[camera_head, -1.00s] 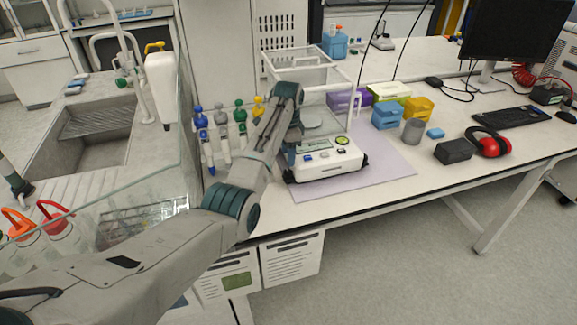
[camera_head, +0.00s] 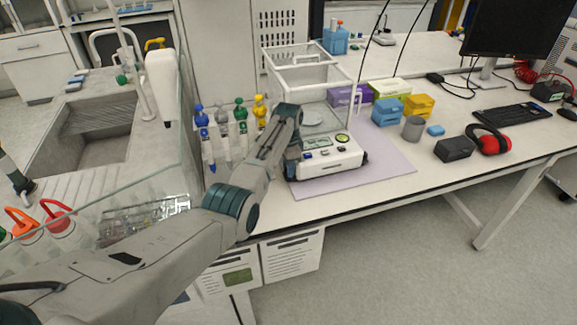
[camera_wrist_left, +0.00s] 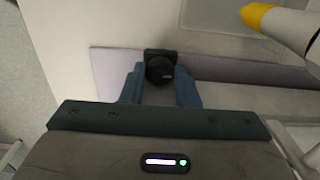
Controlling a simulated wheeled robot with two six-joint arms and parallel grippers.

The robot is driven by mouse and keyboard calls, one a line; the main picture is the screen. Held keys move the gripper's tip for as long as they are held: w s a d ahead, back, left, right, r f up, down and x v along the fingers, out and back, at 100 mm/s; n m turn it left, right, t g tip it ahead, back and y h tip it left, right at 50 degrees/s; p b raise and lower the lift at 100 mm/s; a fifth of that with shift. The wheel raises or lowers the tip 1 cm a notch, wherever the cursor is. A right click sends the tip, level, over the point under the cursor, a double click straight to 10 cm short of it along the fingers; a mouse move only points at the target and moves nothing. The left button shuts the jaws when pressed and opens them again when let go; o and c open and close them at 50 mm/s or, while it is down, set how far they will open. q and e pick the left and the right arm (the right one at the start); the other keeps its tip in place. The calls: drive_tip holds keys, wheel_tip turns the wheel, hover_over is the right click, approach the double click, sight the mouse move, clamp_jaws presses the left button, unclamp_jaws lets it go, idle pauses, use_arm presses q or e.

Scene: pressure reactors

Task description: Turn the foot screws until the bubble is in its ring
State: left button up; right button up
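The white balance (camera_head: 330,160) stands on a lilac mat (camera_head: 385,178) on the bench. Its top front carries a display, buttons and a round yellow-green bubble level (camera_head: 343,138); the bubble's position is too small to tell. A black foot screw (camera_head: 365,158) shows at its front right corner. My left gripper (camera_head: 292,168) is at the front left corner and hides the foot there. In the left wrist view, the blue fingers of my left gripper (camera_wrist_left: 160,86) stand apart on either side of a black foot screw (camera_wrist_left: 160,68); I cannot tell whether they touch it. My right gripper is out of view.
A glass draft shield (camera_head: 310,75) rises behind the balance's front. Wash bottles (camera_head: 240,115) stand close left of my arm. Blue boxes (camera_head: 386,112), a grey cup (camera_head: 412,129) and a black box (camera_head: 454,149) stand to the right. The mat's right part is clear.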

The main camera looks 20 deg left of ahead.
use_arm(q)
drive_tip(key=shift+r+m+p, duration=0.15)
drive_tip(key=shift+m+p, duration=0.2)
drive_tip(key=shift+m, duration=0.45)
drive_tip(key=o, duration=1)
wheel_tip(320, 180, up, 11)
drive_tip(key=shift+f+b, duration=0.2)
drive_tip(key=shift+b, duration=1.05)
drive_tip(key=shift+c, duration=0.2)
